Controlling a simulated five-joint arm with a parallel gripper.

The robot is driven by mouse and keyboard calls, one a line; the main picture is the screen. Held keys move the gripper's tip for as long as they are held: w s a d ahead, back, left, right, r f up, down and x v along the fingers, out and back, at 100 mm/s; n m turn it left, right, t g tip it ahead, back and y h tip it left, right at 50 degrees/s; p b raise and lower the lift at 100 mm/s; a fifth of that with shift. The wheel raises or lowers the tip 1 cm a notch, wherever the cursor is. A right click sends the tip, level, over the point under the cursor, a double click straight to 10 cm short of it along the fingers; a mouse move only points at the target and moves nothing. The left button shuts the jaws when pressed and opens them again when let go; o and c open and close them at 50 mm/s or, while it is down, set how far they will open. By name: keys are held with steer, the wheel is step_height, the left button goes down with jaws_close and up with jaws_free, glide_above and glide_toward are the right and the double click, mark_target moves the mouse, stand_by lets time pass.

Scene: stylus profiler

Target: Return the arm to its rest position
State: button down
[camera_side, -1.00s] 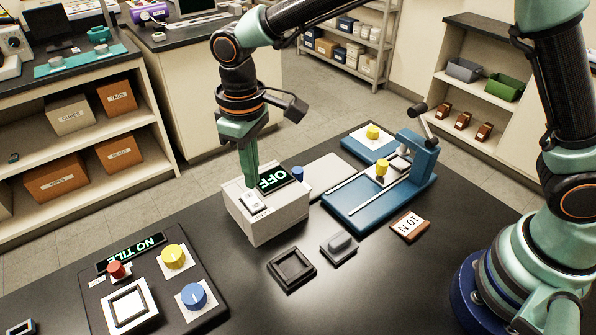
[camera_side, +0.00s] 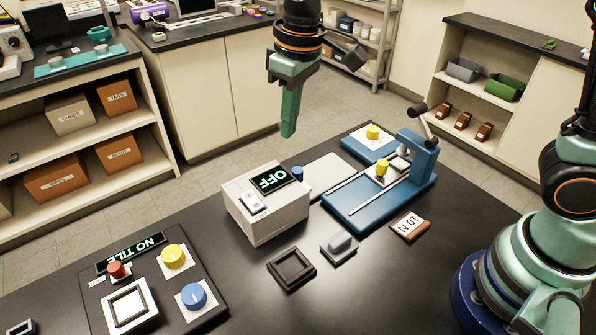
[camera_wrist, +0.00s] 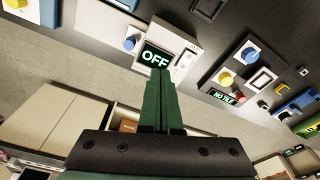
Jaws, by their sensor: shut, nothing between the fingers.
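My gripper (camera_side: 288,132) is shut and empty, pointing down in the air above and behind the white box. In the wrist view its green fingers (camera_wrist: 161,80) are together. The white box (camera_side: 272,217) stands on the black table with a display (camera_side: 267,180) reading OFF, which also shows in the wrist view (camera_wrist: 155,58). My gripper is clear of the box. The upper part of my arm is out of the side view; my base stands at the right.
A blue stylus device (camera_side: 372,198) with yellow knobs stands right of the box. A control panel (camera_side: 137,254) reading NO TILE is at front left. A black square frame (camera_side: 291,268), a grey block (camera_side: 338,247) and a 10 N block (camera_side: 409,226) lie on the table.

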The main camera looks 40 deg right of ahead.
steer(key=s+d+r+m+t, duration=0.2)
steer(key=s+d, duration=0.3)
steer(key=d, duration=0.3)
steer(key=s+d+r+m+t, duration=0.1)
steer(key=s+d+m+t, duration=0.1)
steer(key=s+d, duration=0.3)
steer(key=d, duration=0.4)
steer(key=shift+r+h, duration=0.3)
steer(key=shift+r, duration=0.05)
